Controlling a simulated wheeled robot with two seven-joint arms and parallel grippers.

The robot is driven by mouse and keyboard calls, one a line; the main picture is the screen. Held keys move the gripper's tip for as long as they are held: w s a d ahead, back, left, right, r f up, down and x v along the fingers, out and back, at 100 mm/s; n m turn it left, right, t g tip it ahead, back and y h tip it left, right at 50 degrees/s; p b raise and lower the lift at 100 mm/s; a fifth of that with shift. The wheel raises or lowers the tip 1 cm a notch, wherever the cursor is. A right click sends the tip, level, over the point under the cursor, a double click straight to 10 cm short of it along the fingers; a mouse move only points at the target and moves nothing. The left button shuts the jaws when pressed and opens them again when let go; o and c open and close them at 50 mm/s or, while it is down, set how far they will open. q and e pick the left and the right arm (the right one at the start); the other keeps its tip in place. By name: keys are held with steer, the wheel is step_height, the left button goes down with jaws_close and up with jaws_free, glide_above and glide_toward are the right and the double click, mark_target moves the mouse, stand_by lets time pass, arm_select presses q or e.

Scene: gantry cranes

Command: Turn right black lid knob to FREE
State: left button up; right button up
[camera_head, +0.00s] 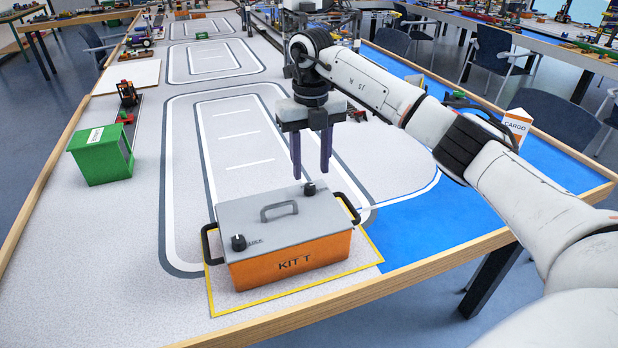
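The orange box labelled KIT T (292,262) stands on a yellow-outlined mat, with a grey lid (262,229) and a lid handle (279,209) on top. The right black lid knob (309,188) sits near the lid's back right corner; its label cannot be read. A left black knob (238,242) sits at the front left, beside the word LOCK. My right gripper (311,174) points down, its two dark fingers apart and empty, just above and around the right knob in the picture. Whether it touches the knob cannot be told. My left gripper is not in view.
Black side handles (208,243) stick out at both ends of the box. A green box (101,155) stands at the left, and a CARGO box (517,127) at the right. The wooden table edge (290,318) runs close in front. The floor-marked middle is mostly clear.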

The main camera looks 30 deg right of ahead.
mark_target(310, 186)
step_height(310, 186, down, 5)
steer(key=shift+w, duration=0.1)
jaws_close()
stand_by(0.3)
